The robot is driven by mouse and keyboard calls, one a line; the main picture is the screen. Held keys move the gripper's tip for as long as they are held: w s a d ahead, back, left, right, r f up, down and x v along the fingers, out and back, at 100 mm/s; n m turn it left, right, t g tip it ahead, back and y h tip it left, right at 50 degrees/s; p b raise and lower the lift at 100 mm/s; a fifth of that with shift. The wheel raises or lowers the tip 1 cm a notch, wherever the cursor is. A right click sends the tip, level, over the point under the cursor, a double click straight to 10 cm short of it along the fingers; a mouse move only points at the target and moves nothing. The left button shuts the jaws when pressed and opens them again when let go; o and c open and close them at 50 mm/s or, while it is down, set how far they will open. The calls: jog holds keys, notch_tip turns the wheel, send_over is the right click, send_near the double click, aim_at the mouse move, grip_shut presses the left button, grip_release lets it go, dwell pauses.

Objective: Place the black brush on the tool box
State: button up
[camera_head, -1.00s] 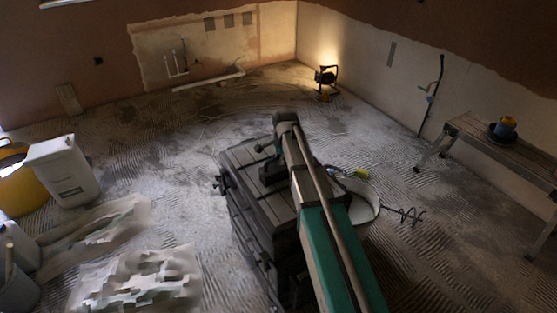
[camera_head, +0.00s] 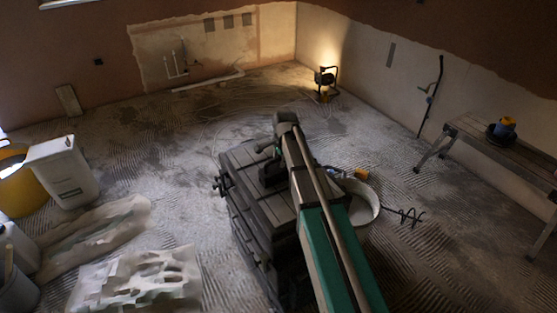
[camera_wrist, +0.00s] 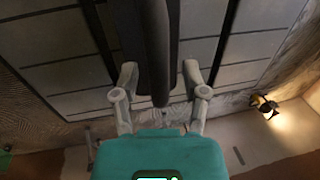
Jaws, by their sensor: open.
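The dark grey tool box (camera_head: 240,165) stands on the floor in the middle of the head view, its ridged lid partly hidden by my arm. In the wrist view the lid's grey panels (camera_wrist: 65,50) fill the upper part. A long black thing, which looks like the black brush (camera_wrist: 156,45), runs down between my fingers over the lid. Whether it rests on the lid is hard to tell. My gripper (camera_wrist: 159,76) is open, one finger on each side of it with gaps. In the head view my gripper (camera_head: 268,158) is over the lid, and the brush cannot be made out clearly.
A white bucket (camera_head: 368,203) stands right of the tool box, with a mixer paddle (camera_head: 407,216) beside it. A workbench (camera_head: 478,140) is at the right, a lit lamp (camera_head: 326,82) at the back. Floor behind the box is clear.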

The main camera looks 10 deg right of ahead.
aim_at(282, 171)
notch_tip(282, 171, up, 12)
jog(key=s+p, duration=0.2)
jog(key=p, duration=0.9)
jog(key=shift+d+f, duration=0.15)
jog(key=shift+d, duration=0.2)
jog(key=shift+s, duration=0.1)
jog(key=s+a+n+g, duration=0.1)
jog(key=s+n+g, duration=0.1)
jog(key=s+n, duration=1.2)
jog(key=shift+s+a+f+h, duration=0.15)
jog(key=shift+s+a+h, duration=0.2)
jog(key=shift+s, duration=4.5)
